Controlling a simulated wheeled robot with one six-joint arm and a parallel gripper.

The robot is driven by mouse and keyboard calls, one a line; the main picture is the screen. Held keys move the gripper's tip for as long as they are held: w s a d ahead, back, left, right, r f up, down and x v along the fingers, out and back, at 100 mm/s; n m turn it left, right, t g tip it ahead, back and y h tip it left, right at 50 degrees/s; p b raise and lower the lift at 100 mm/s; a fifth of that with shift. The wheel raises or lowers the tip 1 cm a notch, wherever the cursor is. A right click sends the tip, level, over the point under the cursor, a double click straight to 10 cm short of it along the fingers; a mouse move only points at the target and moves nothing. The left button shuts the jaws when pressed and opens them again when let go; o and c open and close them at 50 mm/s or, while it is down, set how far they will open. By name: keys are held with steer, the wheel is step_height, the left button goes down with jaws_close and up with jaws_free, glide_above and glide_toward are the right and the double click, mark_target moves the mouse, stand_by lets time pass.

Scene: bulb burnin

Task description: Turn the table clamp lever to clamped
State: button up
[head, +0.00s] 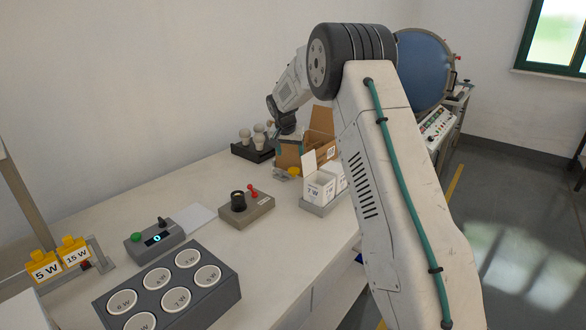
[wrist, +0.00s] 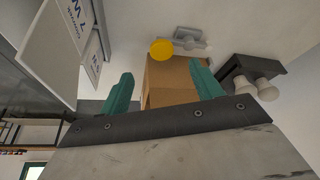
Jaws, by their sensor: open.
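I cannot tell for certain which part is the table clamp lever. A red-knobbed lever (head: 253,190) stands tilted on a grey block with a black socket (head: 238,201), mid-table in the head view. Small red knobs also show on the machine at the far right, partly hidden by my arm. My gripper (head: 284,126) is at the far end of the table, over the area by the cardboard box, well beyond the grey block. In the wrist view my gripper (wrist: 162,90) has its teal fingers apart, with the cardboard box (wrist: 170,72) showing between them.
A dark holder with white bulbs (head: 246,151) stands beside the cardboard box (head: 289,154). White labelled cartons (head: 320,187) stand near the table edge.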

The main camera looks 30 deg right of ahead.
mark_target(294, 170)
steer(key=x, duration=1)
steer(key=shift+w+d, duration=0.4)
steer(key=c, duration=1.4)
steer(key=shift+s+m, duration=0.1)
steer(key=shift+m, duration=0.2)
